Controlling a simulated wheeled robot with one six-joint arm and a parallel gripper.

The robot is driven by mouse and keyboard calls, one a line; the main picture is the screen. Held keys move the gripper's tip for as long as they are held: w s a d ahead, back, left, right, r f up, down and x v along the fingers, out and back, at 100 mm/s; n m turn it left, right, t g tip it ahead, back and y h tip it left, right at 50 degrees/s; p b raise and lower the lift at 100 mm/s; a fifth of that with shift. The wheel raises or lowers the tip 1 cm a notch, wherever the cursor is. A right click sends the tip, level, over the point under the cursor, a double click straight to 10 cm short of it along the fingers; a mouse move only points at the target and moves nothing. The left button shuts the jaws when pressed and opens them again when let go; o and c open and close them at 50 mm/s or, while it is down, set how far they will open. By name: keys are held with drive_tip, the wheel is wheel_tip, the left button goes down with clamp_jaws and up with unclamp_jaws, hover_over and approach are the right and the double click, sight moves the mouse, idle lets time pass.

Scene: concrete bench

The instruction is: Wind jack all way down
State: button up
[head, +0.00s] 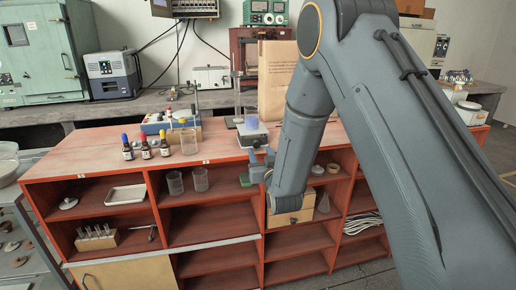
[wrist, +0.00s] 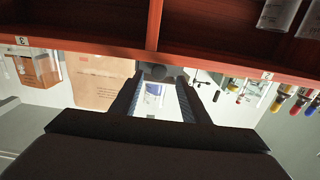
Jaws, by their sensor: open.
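A small jack (head: 252,138) stands on the red bench top near its front edge, with a beaker of blue-violet liquid (head: 251,121) on its top plate. My gripper (head: 258,166) is in front of the bench, just below and before the jack, and looks empty. In the wrist view, which looks upside down, my gripper (wrist: 160,98) has its two dark fingers apart. The beaker (wrist: 153,92) shows between them, with a dark rounded part (wrist: 160,73) beyond the fingertips; I cannot tell whether it is the jack's knob. My gripper appears clear of the jack.
The red shelf unit (head: 200,240) has open compartments below the bench top. Dropper bottles (head: 146,146) and two empty glass beakers (head: 188,180) stand to the left. A brown paper bag (head: 277,80) stands behind the jack.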

sight(257, 146)
drive_tip(key=shift+x, duration=2.15)
drive_tip(key=shift+c, duration=0.5)
drive_tip(key=c, duration=1)
drive_tip(key=shift+o, duration=0.2)
drive_tip(key=shift+n, duration=1.6)
